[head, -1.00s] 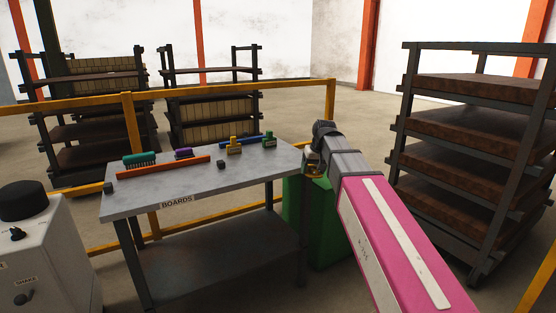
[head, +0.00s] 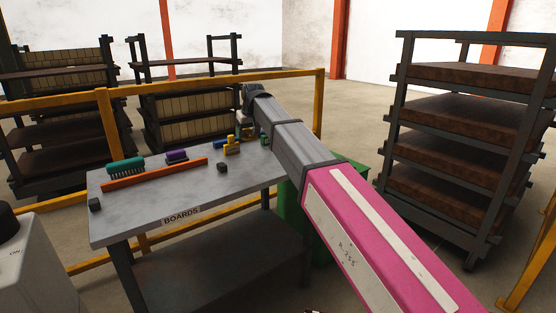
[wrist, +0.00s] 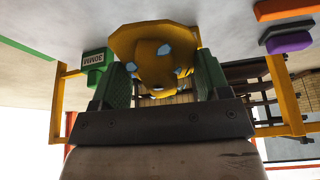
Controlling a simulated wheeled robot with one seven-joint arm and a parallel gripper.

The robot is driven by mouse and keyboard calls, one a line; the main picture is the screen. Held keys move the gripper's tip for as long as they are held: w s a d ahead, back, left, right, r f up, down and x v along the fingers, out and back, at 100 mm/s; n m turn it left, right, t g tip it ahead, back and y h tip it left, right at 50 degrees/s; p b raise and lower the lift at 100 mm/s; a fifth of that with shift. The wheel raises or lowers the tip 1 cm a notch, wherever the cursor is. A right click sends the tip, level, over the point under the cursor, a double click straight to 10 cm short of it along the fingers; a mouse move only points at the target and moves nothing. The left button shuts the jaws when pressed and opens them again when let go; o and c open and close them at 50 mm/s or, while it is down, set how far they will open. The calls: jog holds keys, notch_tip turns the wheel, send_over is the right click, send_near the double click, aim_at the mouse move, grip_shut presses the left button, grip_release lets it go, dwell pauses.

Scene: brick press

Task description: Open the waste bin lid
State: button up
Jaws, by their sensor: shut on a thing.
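The green waste bin (head: 290,208) stands at the right end of the table, largely hidden behind my arm. A strip of its flat green top (head: 352,167) shows right of the arm; the lid's state is hard to tell. My gripper (head: 246,122) is over the table's far right part, left of the bin. In the wrist view my gripper (wrist: 160,75) is shut on a lumpy yellow thing with pale blue patches (wrist: 150,45), like a crumpled cloth.
A yellow rail (head: 105,105) runs behind. A loaded rack (head: 445,130) stands right.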

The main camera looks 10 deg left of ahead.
jog(key=shift+a+r, duration=0.1)
jog(key=shift+a, duration=0.2)
jog(key=shift+d, duration=0.15)
send_over(274, 159)
jog(key=f, duration=0.7)
jog(key=shift+s+d, duration=0.35)
jog(key=shift+f, duration=1.85)
jog(key=shift+f, duration=0.2)
jog(key=o, duration=0.9)
jog(key=shift+r, duration=0.1)
